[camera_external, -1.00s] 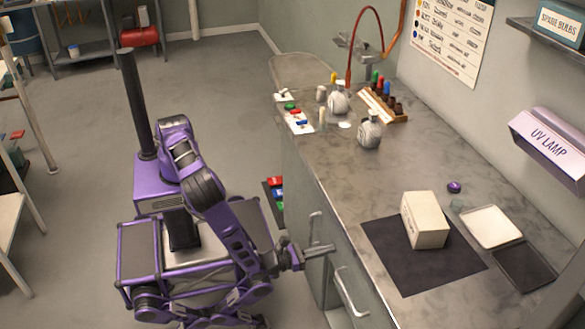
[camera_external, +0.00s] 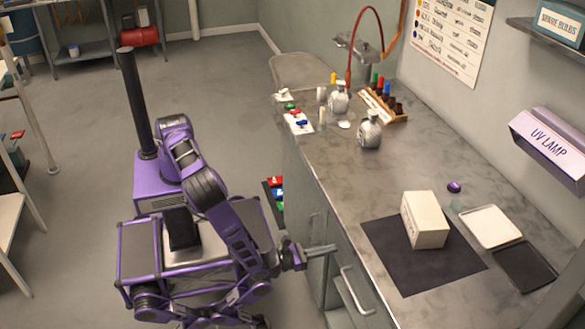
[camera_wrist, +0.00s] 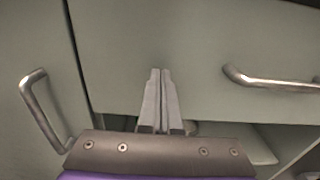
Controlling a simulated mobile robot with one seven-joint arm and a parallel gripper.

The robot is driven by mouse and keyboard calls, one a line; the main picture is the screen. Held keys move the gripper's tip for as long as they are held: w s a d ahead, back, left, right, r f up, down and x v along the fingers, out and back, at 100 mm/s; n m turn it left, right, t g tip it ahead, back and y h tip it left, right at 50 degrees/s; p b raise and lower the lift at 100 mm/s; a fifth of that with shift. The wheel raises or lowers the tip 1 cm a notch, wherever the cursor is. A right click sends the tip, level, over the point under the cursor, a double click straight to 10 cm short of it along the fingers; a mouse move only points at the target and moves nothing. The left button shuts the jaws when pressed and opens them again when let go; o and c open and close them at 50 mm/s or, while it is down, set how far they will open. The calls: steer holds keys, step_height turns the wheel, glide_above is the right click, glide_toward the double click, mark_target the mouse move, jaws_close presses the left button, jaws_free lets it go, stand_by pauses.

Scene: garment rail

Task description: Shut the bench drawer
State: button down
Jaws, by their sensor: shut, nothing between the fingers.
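The bench drawer (camera_external: 335,280) has a plain grey-green front with a metal bar handle (camera_external: 356,292). In the wrist view the drawer front (camera_wrist: 190,40) fills the upper middle, with its handle (camera_wrist: 270,80) at the right. My gripper (camera_external: 333,248) is shut and empty, level with the drawer front and to the left of the handle. In the wrist view its closed fingertips (camera_wrist: 160,72) lie against the drawer front or very close to it. How far the drawer stands out from the bench is hard to tell.
A second bar handle (camera_wrist: 45,108) is on the panel left of the drawer. The bench top (camera_external: 340,185) carries a white box (camera_external: 424,220) on a dark mat, flasks and a tray (camera_external: 489,227). The floor (camera_external: 90,200) behind me is clear.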

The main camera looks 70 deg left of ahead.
steer(key=s, duration=1.2)
steer(key=shift+s+p, duration=0.4)
